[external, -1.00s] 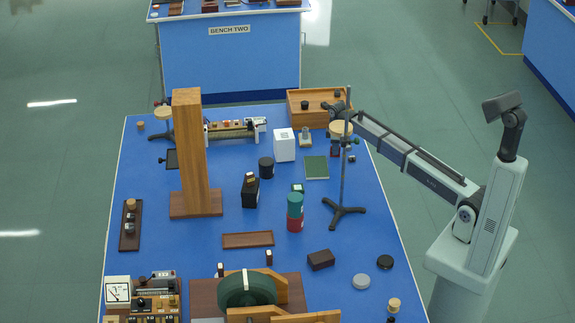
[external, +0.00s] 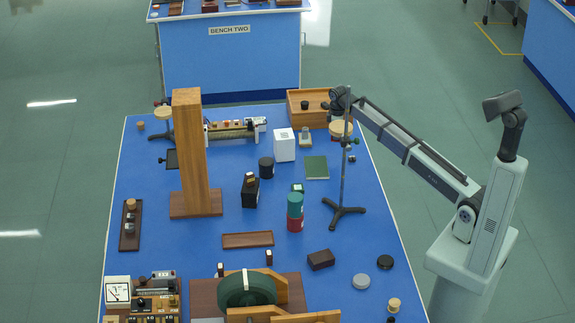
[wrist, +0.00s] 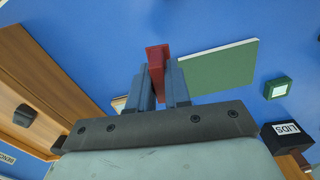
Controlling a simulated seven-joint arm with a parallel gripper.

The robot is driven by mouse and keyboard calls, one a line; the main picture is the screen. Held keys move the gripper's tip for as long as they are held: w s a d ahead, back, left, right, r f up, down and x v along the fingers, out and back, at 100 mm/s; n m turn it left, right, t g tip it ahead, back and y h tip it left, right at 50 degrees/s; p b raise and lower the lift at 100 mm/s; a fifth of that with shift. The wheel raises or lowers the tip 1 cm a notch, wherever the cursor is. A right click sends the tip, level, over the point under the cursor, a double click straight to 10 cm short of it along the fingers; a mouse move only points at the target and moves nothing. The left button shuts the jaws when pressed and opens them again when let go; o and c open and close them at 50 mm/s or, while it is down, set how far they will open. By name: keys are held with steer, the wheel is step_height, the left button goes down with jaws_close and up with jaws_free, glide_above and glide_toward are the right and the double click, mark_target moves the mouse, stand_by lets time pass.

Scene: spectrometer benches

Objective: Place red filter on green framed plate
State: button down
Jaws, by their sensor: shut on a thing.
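In the wrist view my gripper (wrist: 158,80) is shut on the red filter (wrist: 157,57), a thin red piece standing up between the two fingers. The green framed plate (wrist: 222,68) is a flat green rectangle with a pale edge. It lies on the blue bench just right of the fingers in that view, apart from the filter. In the external view the plate (external: 316,168) lies left of the metal stand. My arm's end is near the wooden tray at the back right there; the fingers and filter are too small or hidden to make out.
A metal stand (external: 344,180) rises beside the plate. The wooden tray (external: 310,118), a white box (external: 284,145) and a black cylinder (external: 266,167) are close by. A small dark green box (wrist: 278,88) and a black box marked LIDS (wrist: 286,134) show in the wrist view.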

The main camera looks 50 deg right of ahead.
steer(key=shift+r, duration=0.7)
steer(key=shift+a+r, duration=0.1)
steer(key=shift+a, duration=0.1)
steer(key=a+f+n, duration=0.1)
steer(key=a, duration=1.3)
steer(key=n, duration=0.1)
glide_toward(296, 183)
steer(key=shift+w+d+f, duration=0.1)
steer(key=shift+w+d, duration=0.05)
steer(key=shift+d, duration=0.15)
steer(key=shift+a+f, duration=0.2)
steer(key=shift+f, duration=2.35)
steer(key=shift+f, duration=0.1)
steer(key=c, duration=1.1)
jaws_free()
